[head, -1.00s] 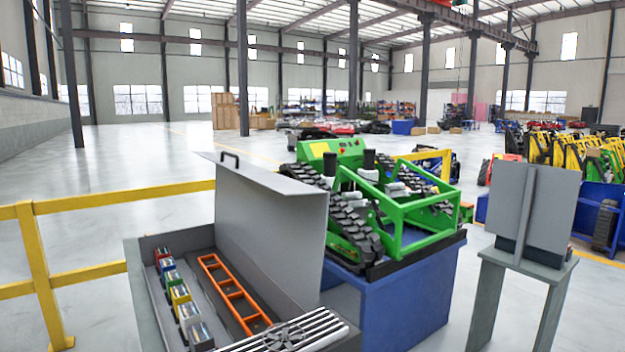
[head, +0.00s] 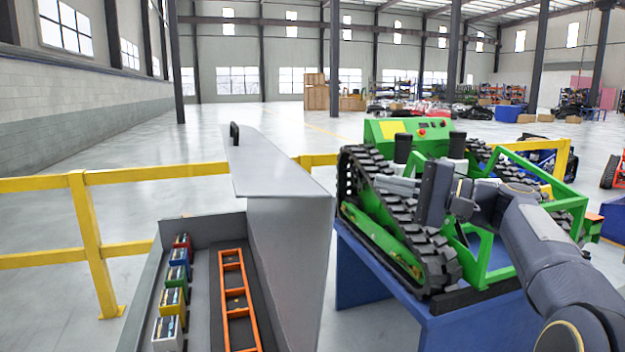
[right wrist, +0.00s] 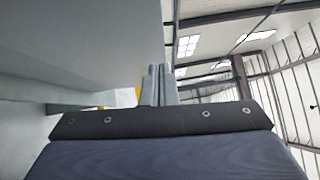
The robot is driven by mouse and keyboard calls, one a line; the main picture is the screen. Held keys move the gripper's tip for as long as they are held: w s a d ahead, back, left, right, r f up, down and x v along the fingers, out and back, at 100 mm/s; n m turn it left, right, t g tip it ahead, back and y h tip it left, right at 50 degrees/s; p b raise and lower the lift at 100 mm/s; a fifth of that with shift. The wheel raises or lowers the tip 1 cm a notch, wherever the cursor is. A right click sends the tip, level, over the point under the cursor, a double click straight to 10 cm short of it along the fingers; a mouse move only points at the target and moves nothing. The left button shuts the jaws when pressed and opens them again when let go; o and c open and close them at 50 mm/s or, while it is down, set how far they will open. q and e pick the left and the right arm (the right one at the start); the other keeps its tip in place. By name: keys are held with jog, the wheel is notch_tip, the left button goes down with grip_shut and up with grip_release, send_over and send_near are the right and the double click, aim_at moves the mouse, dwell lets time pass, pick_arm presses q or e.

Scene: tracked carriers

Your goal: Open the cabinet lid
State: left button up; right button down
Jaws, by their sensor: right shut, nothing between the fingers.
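The grey cabinet (head: 196,232) stands open at the lower left of the head view. Its grey lid (head: 292,262) is raised and stands upright on the right side of the box. A dark handle (head: 234,134) sits at the lid's top far edge. My right gripper (head: 408,186) is to the right of the lid, in front of the green tracked carrier, and looks apart from the lid. In the right wrist view its fingers (right wrist: 160,84) are shut and empty, beside a large grey panel (right wrist: 80,45), which looks like the lid. My left gripper is not in view.
Several coloured blocks (head: 174,297) and an orange frame (head: 237,300) lie inside the cabinet. The green tracked carrier (head: 385,225) stands on a blue stand (head: 400,305) just right of the lid. A yellow railing (head: 88,235) runs behind. The floor at left is open.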

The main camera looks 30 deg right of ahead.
aim_at(293, 171)
jog(key=shift+w+a+r+p, duration=0.3)
jog(key=shift+w+a+p, duration=0.2)
jog(key=shift+w+a, duration=1)
jog(key=shift+w+a+r+p, duration=0.25)
jog(key=shift+w+a+p, duration=0.25)
jog(key=shift+w+a, duration=1.05)
jog(key=shift+w+a+r+p, duration=0.3)
jog(key=shift+w+a+p, duration=0.2)
jog(key=shift+w+a, duration=1)
jog(key=shift+s+a, duration=0.3)
jog(key=shift+s, duration=0.05)
jog(key=shift+n+g, duration=0.6)
jog(key=shift+n, duration=0.3)
jog(key=a, duration=0.2)
jog(key=w+a+p, duration=0.1)
jog(key=a, duration=0.3)
jog(key=shift+w+a+r, duration=0.35)
jog(key=shift+r, duration=0.05)
